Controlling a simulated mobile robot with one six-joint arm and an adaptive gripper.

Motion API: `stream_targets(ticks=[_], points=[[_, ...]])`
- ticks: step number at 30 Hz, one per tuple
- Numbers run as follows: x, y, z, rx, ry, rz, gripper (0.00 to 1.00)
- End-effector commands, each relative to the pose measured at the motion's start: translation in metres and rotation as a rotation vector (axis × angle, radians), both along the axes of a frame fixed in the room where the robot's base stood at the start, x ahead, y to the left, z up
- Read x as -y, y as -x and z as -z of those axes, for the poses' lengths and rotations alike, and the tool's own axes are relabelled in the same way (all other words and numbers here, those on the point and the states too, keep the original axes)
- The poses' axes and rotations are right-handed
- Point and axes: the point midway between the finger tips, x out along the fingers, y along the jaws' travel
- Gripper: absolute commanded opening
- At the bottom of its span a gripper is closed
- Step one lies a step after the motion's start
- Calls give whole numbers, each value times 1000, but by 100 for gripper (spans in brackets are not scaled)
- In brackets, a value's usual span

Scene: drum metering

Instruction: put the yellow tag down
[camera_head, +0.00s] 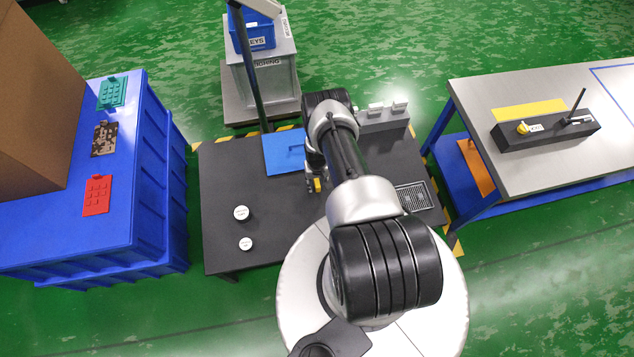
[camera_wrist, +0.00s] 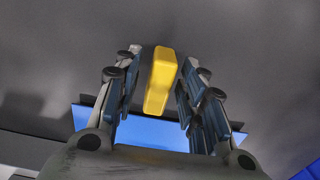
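The yellow tag (camera_wrist: 160,82) is a small block between the two fingers of my gripper (camera_wrist: 162,65) in the wrist view. The fingers stand apart, with narrow gaps showing on both sides of it. In the head view, the tag (camera_head: 316,184) shows at the end of my gripper (camera_head: 314,178), low over the dark table (camera_head: 225,185). Its underside is hidden, and I cannot tell for sure whether it touches the table top.
A blue plate (camera_head: 283,155) lies beside my gripper; it also shows in the wrist view (camera_wrist: 150,131). Two white round pieces (camera_head: 241,213) (camera_head: 246,244) stand front left. A grey block (camera_head: 383,117) and a vent grille (camera_head: 411,196) are right. The table's left middle is clear.

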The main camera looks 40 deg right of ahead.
Motion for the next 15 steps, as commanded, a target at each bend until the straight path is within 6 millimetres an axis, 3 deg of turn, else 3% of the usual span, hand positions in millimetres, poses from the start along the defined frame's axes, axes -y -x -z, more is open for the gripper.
stream_targets(ticks=[5, 15], points=[[1, -1, -27, 2, 1, 0, 38], [0, -1, -99, 1, 0, 0, 38]])
